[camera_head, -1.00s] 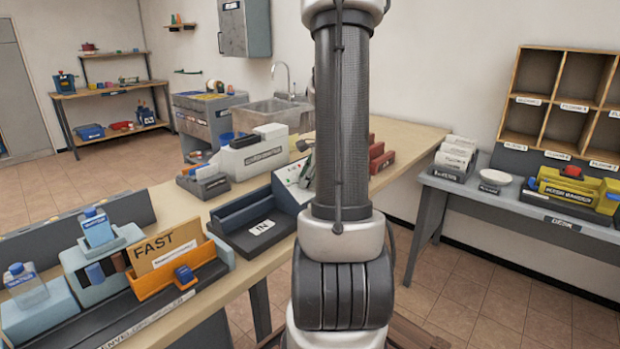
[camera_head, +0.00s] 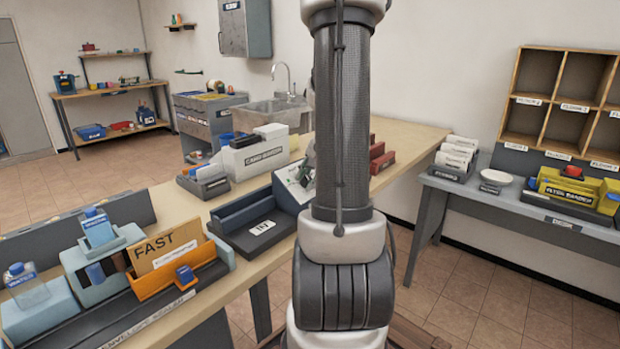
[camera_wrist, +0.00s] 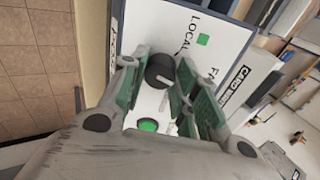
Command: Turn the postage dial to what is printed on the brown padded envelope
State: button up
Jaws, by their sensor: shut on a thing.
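The brown envelope (camera_head: 165,246) stands in an orange holder (camera_head: 180,278) at the left of the head view, with FAST printed on it in large letters. The postage dial (camera_wrist: 160,68) is a black round knob with a pale pointer mark, seen in the wrist view on a white panel (camera_wrist: 225,38). LOCAL with a green square and a partly hidden word starting FA are on the panel. My gripper (camera_wrist: 157,80) is shut on the dial, with green-lined fingers on either side. In the head view the dial is hidden behind my arm.
A green button (camera_wrist: 148,124) sits beside the dial. The dark IN tray (camera_head: 250,236) lies in front of the sloped panel unit (camera_head: 287,188). A white card reader box (camera_head: 255,157) stands behind it, with red blocks (camera_head: 380,160) to the right.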

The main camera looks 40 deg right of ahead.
jog(key=shift+n, duration=1.2)
jog(key=o, duration=1)
jog(key=v, duration=1.2)
jog(key=shift+s+a+f, duration=0.1)
jog(key=shift+a, duration=0.05)
